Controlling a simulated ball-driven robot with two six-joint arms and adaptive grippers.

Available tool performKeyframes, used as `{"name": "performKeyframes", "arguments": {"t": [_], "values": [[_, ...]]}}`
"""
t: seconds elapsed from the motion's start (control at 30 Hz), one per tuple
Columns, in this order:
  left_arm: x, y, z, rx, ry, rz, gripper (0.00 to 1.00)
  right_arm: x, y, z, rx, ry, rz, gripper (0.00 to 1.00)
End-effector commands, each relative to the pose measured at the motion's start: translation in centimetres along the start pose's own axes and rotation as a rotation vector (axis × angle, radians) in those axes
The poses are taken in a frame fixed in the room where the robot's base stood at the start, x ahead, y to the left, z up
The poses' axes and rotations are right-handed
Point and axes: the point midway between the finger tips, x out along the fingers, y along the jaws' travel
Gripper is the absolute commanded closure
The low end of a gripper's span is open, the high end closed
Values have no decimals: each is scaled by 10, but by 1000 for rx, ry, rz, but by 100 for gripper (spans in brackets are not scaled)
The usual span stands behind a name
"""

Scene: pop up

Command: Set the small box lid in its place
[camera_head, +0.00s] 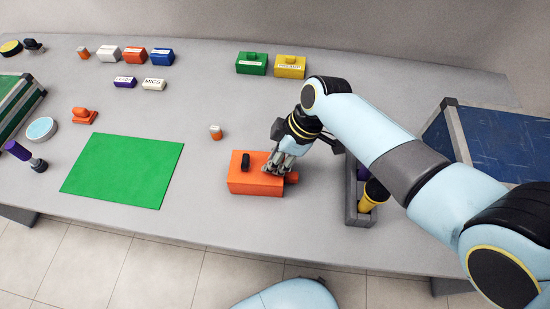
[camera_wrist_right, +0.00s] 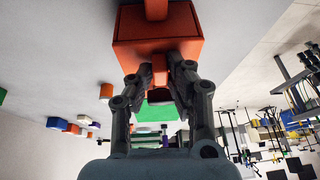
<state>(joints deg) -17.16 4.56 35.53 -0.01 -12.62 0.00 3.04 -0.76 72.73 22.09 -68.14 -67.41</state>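An orange box (camera_head: 254,186) sits on the grey table, right of the green mat. A black upright piece (camera_head: 246,161) shows on its top, and an orange knob (camera_head: 293,178) sticks out at its right end. My right gripper (camera_head: 274,167) is at the right part of the box top. In the wrist view its fingertips (camera_wrist_right: 161,76) close around an orange handle (camera_wrist_right: 160,67) in front of the orange box (camera_wrist_right: 158,54). The fingers hide part of the box; whether the handle belongs to a separate lid is unclear. My left gripper is out of view.
A small orange piece (camera_head: 85,116) lies near the green mat (camera_head: 123,170). A small orange-and-white object (camera_head: 215,132) stands behind the box. A grey tray (camera_head: 351,190) is to its right. Green (camera_head: 251,63) and yellow (camera_head: 290,67) boxes stand at the back.

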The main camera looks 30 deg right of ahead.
Motion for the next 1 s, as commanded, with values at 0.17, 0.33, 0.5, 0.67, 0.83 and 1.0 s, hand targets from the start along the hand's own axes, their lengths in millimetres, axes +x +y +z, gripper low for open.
{"name": "performKeyframes", "arguments": {"t": [0.17,0.33,0.5,0.67,0.83,1.0], "values": [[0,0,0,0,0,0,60,0,0,1,0,-1,-1,62],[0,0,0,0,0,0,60,0,0,1,0,-1,-1,57],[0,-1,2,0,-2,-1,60,-2,0,1,0,-1,0,57],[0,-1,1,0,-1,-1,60,-20,1,1,0,0,3,57],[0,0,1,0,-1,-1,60,-58,1,1,-2,-2,4,57],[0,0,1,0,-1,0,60,-93,0,1,-2,-2,2,57]]}}
